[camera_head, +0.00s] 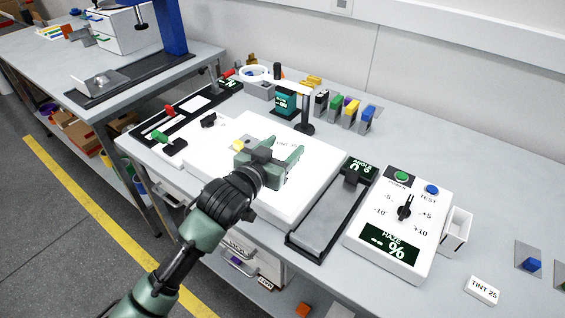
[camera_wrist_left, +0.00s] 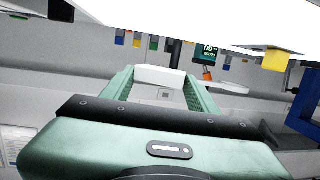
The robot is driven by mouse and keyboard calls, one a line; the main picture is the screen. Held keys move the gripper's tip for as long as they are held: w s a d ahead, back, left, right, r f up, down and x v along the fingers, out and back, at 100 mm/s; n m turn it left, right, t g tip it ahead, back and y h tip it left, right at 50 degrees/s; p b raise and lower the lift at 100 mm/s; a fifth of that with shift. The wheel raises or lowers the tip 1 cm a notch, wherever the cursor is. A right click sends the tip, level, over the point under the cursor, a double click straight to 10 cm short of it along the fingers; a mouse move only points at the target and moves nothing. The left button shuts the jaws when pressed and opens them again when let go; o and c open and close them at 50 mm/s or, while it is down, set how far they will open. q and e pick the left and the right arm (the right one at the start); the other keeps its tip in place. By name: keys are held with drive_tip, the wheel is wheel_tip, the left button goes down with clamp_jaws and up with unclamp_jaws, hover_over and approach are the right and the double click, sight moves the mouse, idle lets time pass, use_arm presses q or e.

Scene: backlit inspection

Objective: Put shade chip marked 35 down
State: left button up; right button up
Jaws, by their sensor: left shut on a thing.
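My left gripper (camera_head: 288,151) is over the white light panel (camera_head: 315,165) in the head view. In the left wrist view its green fingers (camera_wrist_left: 160,84) are shut on a white block (camera_wrist_left: 158,75), the shade chip. In the head view the chip (camera_head: 287,142) is white against the white panel, with lettering like "TINT 35" at the fingers, so its outline is hard to make out. I cannot tell how high it is above the panel. A second white block marked "TINT 25" (camera_head: 481,290) lies on the table at the lower right. My right gripper is not in view.
A yellow piece (camera_head: 240,146) is at the panel's left part. A black-framed tray (camera_head: 325,220) and a haze meter (camera_head: 400,220) stand right of the panel. A lamp-like stand (camera_head: 306,115) and several coloured blocks (camera_head: 350,112) stand behind. The table's right part is mostly clear.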

use_arm(q)
wheel_tip(320, 180, down, 4)
drive_tip(key=shift+f, duration=0.5)
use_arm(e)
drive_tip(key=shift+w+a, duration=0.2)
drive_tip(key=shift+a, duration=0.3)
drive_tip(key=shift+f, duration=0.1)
use_arm(q)
drive_tip(key=o, duration=1.3)
drive_tip(key=shift+f, duration=0.15)
drive_tip(key=shift+o, duration=0.2)
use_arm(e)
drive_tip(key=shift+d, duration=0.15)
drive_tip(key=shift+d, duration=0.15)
use_arm(q)
drive_tip(key=shift+s+a+r, duration=0.1)
drive_tip(key=shift+s+r, duration=0.1)
drive_tip(key=v, duration=1.1)
drive_tip(key=shift+s+a+b, duration=0.15)
drive_tip(key=shift+s+b, duration=0.1)
drive_tip(key=shift+b, duration=0.1)
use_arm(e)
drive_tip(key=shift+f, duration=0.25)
